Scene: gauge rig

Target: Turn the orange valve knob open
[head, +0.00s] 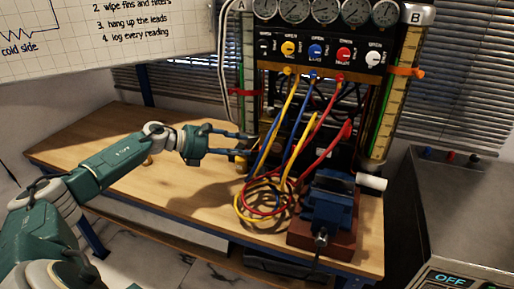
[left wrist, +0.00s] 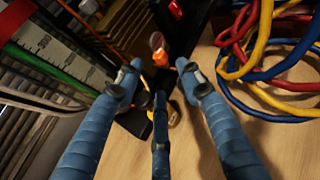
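The orange valve knob (left wrist: 161,58) shows in the left wrist view, just beyond and between my fingertips, low on the dark rig. In the head view I cannot make it out clearly among the dark parts behind my gripper. My left gripper (head: 254,138) reaches in from the left at the foot of the rig. In the left wrist view my left gripper (left wrist: 160,72) has its blue fingers spread apart with nothing between the tips. The fingers appear short of the orange knob, not touching it. My right gripper is in neither view.
Coiled yellow, blue and red hoses (head: 262,203) lie right of my gripper. A blue vise (head: 328,203) stands at the bench's (head: 115,152) right end. The panel above holds gauges and coloured knobs (head: 315,50). The bench's left part is mostly clear.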

